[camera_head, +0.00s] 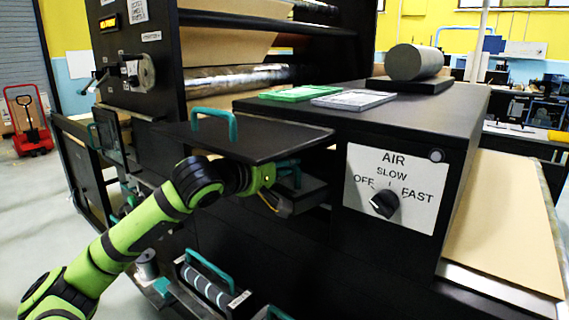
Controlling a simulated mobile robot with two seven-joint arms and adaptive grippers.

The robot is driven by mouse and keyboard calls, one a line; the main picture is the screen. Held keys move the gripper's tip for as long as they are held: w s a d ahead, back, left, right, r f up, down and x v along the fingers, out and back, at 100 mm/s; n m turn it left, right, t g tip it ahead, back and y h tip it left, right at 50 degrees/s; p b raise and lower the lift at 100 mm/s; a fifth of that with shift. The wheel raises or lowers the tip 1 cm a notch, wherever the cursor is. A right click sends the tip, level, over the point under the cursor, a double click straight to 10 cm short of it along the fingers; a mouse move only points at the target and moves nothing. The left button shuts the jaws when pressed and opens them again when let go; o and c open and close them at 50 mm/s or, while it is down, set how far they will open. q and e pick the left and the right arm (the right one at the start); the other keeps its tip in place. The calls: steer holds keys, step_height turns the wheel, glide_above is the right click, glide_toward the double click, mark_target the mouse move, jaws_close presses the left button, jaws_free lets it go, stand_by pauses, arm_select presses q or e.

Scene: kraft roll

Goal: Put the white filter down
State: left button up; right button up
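A flat whitish-grey framed panel, which looks like the white filter (353,99), lies on top of the black cabinet (440,116). A similar green panel (298,92) lies just left of it. No gripper touches either panel. My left gripper (290,197) is lower down, at the cabinet's front, under the edge of a black lid (250,143). It is beside a teal handle and a dark box-like part. The lid and dark surroundings hide its fingers, so I cannot tell whether it holds anything. My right gripper is not in view.
The black lid, with its own teal handle (214,123), juts out above my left forearm. A grey roll (413,62) rests on a black block behind the panels. An AIR dial (384,203) is right of my gripper. The cabinet top's right side looks clear.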

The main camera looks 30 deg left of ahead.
arm_select(q)
steer(key=shift+o, duration=1.2)
